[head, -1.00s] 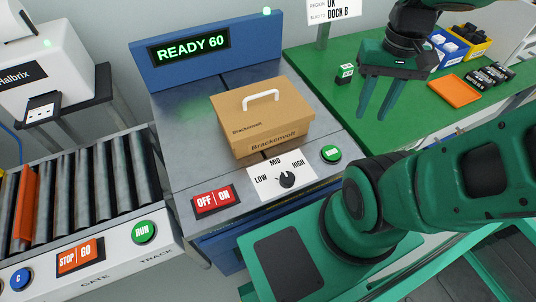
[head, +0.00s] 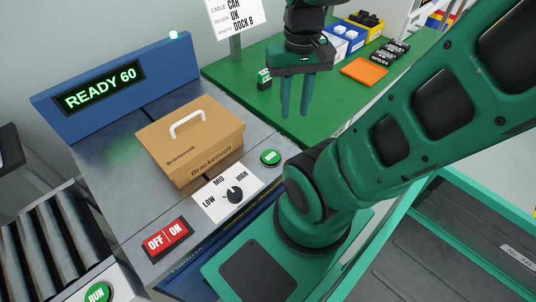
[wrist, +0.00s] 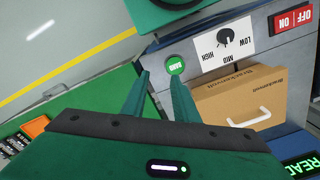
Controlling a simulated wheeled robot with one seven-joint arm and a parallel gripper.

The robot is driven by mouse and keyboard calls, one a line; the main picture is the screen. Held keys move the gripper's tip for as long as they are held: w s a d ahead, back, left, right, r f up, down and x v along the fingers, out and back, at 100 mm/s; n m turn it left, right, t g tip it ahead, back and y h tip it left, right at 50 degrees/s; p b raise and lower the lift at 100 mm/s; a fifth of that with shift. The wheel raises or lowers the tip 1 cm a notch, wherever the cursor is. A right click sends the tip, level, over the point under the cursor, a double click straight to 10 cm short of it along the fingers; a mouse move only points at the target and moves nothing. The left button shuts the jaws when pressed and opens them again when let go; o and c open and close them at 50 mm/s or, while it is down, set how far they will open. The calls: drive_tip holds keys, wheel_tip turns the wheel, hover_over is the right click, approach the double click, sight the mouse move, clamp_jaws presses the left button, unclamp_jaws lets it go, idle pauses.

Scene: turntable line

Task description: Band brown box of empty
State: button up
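The brown box (head: 190,142), closed, with a white handle and the word Brackenvolt, sits on the grey top of the banding machine (head: 104,164). No band shows on the sides I see. The machine's display (head: 99,87) reads READY 60. On its front are the green BAND button (head: 270,157), a LOW/MID/HIGH knob (head: 234,195) and a red OFF/ON switch (head: 167,240). My gripper (head: 295,115) is open and empty, in the air to the right of the box. In the wrist view its fingers (wrist: 161,75) appear just below the BAND button (wrist: 175,65), apart from it.
A green table (head: 325,98) behind holds an orange tray (head: 364,70), a blue bin (head: 342,40), dark parts (head: 390,52) and a small green-and-white box (head: 264,79). A sign (head: 234,16) mentions DOCK B. A roller track (head: 50,240) with a RUN button lies at left.

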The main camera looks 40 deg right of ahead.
clamp_jaws()
idle(1.5)
